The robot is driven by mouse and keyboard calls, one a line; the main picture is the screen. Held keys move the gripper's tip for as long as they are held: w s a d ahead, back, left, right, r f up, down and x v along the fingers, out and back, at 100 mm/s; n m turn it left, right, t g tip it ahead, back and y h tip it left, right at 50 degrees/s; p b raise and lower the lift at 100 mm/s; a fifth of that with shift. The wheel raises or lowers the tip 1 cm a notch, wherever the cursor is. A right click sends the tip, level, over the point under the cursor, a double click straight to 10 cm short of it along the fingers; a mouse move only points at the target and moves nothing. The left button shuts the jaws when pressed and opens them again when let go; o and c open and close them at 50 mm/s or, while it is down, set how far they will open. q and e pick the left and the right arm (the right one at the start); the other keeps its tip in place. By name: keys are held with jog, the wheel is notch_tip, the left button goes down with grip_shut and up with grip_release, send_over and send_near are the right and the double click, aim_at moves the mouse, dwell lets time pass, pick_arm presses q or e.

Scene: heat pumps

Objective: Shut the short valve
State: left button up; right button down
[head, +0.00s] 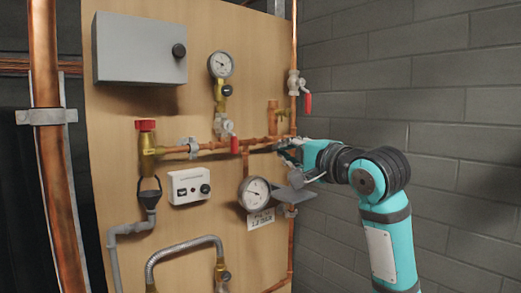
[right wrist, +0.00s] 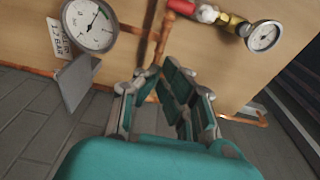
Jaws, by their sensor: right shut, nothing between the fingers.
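Two valves with red handles show on the wooden board, and I cannot tell which is the short one. One (head: 226,127) sits under the upper gauge, its red handle pointing down; it also shows at the top of the right wrist view (right wrist: 207,13). The other (head: 293,82) is on the vertical copper pipe at the right, its red handle (head: 308,104) hanging down. My right gripper (head: 284,149) is shut and empty by the copper pipes, below and right of the first valve. Its fingers show in the right wrist view (right wrist: 162,76). My left gripper is out of view.
A lower gauge (head: 255,193) with a tag and a grey plate (head: 287,195) are just below my right gripper. An upper gauge (head: 221,64), grey box (head: 140,47), white control box (head: 189,186) and red-capped fitting (head: 146,126) are further left. A brick wall (head: 440,70) stands right.

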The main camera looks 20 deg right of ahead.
aim_at(232, 138)
jog(key=p+x, duration=0.4)
jog(key=x, duration=0.5)
jog(key=shift+w+r, duration=0.1)
jog(key=shift+w, duration=0.25)
jog(key=a, duration=0.1)
jog(key=s+a, duration=0.1)
jog(key=s+a+p, duration=0.1)
jog(key=shift+a+f, duration=0.2)
jog(key=shift+a, duration=0.1)
jog(key=shift+d, duration=0.15)
